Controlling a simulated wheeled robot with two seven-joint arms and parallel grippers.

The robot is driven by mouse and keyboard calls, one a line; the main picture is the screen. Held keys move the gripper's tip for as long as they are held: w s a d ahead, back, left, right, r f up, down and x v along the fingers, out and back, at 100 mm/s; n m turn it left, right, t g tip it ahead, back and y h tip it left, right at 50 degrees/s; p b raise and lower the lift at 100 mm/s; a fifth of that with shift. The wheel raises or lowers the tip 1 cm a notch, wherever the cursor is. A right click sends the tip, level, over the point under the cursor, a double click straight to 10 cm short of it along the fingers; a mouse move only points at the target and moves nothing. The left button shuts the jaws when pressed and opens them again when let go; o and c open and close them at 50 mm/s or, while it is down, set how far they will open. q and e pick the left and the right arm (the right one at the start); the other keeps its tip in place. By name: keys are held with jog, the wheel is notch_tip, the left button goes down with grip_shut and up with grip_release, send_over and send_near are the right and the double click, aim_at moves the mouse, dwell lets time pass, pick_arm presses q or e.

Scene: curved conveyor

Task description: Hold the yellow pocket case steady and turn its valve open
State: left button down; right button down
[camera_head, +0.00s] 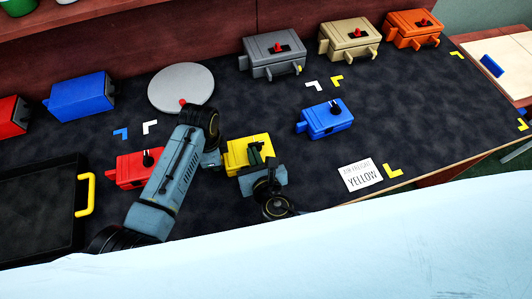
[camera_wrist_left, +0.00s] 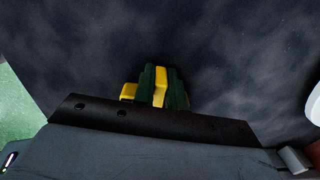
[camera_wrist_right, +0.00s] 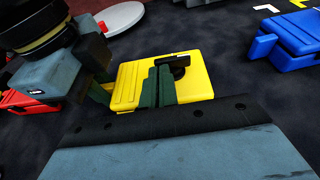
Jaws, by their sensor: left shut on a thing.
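The yellow pocket case (camera_head: 236,153) lies on the dark table in the head view and fills the middle of the right wrist view (camera_wrist_right: 198,84). Its black valve lever (camera_wrist_right: 180,62) is on the top face. My left gripper (camera_head: 213,160) is shut on a yellow part at the case's left side; the left wrist view shows this part (camera_wrist_left: 160,85) between the dark green fingers. My right gripper (camera_wrist_right: 159,84) is over the case with its fingers close together, at the near side of the valve. Whether its fingertips touch the lever is hidden.
A red case (camera_head: 128,168) is just left, partly behind my left arm. A blue case (camera_head: 327,119) is to the right. A card reading YELLOW (camera_head: 361,176) lies near the front edge. A black tray (camera_head: 35,205) is at the left, a grey disc (camera_head: 181,83) behind.

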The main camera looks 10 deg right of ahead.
jog(key=shift+w+r, duration=0.15)
pick_arm(q)
jog(key=shift+s+f, duration=0.1)
pick_arm(e)
jog(key=shift+w+d, duration=0.3)
jog(key=shift+d, duration=0.5)
pick_arm(q)
jog(key=shift+a, duration=0.1)
pick_arm(e)
jog(key=s, duration=0.5)
jog(key=shift+s+a, duration=0.1)
jog(key=shift+a, duration=0.15)
jog(key=a+v, duration=0.1)
jog(key=v, duration=0.8)
jog(key=shift+r, duration=0.1)
pick_arm(q)
jog(key=c, duration=1.4)
grip_release()
jog(key=shift+o, duration=0.2)
